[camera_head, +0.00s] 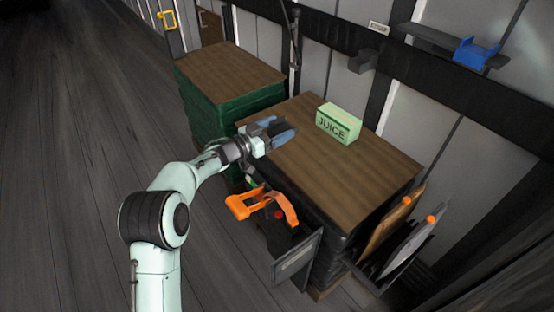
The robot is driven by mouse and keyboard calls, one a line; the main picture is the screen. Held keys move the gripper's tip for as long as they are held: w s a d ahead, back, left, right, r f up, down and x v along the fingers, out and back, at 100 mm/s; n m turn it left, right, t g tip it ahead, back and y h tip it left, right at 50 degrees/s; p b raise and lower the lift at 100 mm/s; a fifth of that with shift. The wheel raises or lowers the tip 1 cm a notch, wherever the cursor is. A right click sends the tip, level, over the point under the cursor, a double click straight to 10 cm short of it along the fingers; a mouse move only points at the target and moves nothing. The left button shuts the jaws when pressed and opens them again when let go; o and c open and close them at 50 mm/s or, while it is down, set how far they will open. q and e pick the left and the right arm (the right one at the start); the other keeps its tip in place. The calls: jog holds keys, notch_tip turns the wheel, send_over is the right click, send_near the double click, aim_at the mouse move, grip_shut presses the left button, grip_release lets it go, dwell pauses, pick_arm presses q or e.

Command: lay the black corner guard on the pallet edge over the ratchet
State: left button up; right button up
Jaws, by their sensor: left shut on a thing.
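My left gripper (270,134) is over the near left edge of the brown pallet top (335,170). It is shut on a small dark piece (285,131), which looks like the black corner guard; the fingers hide part of it. An orange ratchet (262,205) hangs at the near side of the pallet load, below and apart from the gripper. My right gripper is not in view.
A green box marked JUICE (339,123) stands on the pallet top. A second stack with green sides (215,108) is behind on the left. A dark panel (297,260) stands at the near side. Floor at left is clear.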

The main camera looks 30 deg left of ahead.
pick_arm(q)
notch_tip(320, 180, down, 10)
jog(key=shift+f+b, duration=0.2)
jog(key=shift+b, duration=1)
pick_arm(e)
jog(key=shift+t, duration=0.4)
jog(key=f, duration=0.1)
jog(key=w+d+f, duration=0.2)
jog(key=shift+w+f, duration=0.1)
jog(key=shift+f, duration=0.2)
pick_arm(q)
jog(key=shift+f, duration=0.1)
